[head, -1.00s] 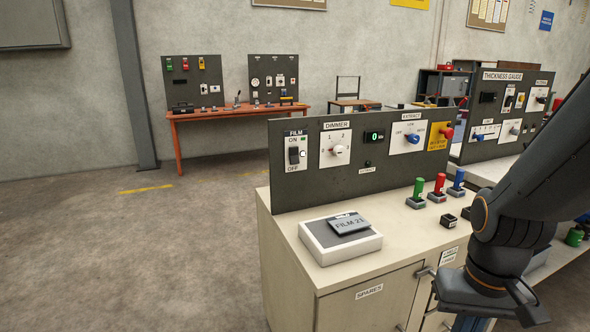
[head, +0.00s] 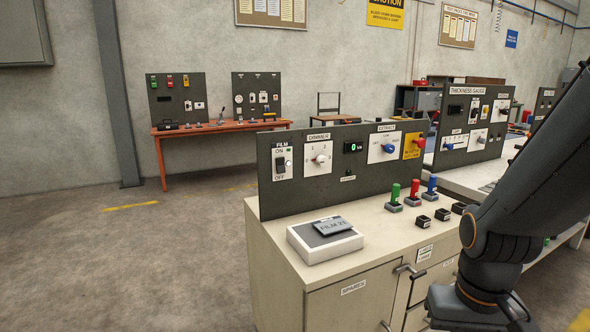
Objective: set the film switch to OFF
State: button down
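The film switch (head: 281,166) is a black rocker on a white plate at the left end of the dark upright panel (head: 310,190). Its plate reads FILM, with ON above the rocker and OFF below. The rocker's position is too small to tell. My gripper (head: 478,318) is at the bottom right, low in front of the cabinet and well apart from the switch. Its fingers are mostly cut off or hidden, so its opening does not show.
A white box with a FILM 21 plate (head: 333,227) lies on the cabinet top below the switch. Green (head: 394,196), red (head: 414,192) and blue (head: 431,187) handles stand right of it. Open floor (head: 150,260) lies to the left.

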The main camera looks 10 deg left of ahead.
aim_at(280, 168)
jog(key=z, duration=0.15)
jog(key=i, duration=1.05)
jog(key=u, duration=0.8)
